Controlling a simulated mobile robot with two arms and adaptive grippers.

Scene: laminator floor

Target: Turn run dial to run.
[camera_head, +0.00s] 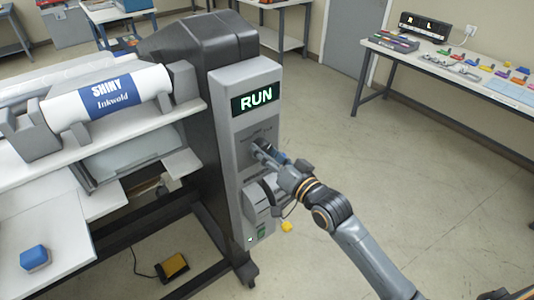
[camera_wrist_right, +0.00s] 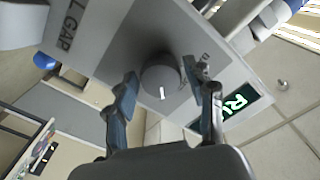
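The laminator's grey end panel (camera_head: 232,115) carries a lit display (camera_head: 256,98) reading "RUN". In the right wrist view, the round dark grey run dial (camera_wrist_right: 160,76) sits on the panel with a white pointer mark on its face. My right gripper (camera_head: 262,150) is at the panel below the display and hides most of the dial in the head view. In the wrist view, its fingers (camera_wrist_right: 161,70) are spread on either side of the dial, with narrow gaps that look clear of it. The display (camera_wrist_right: 238,102) also shows there. My left gripper is out of view.
A lower grey housing (camera_head: 256,208) with a small green light projects below the dial. A roll (camera_head: 108,98) labelled "SHINY Inkwold" lies on the machine. A blue block (camera_head: 34,257) rests on the left shelf. The floor at right is clear.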

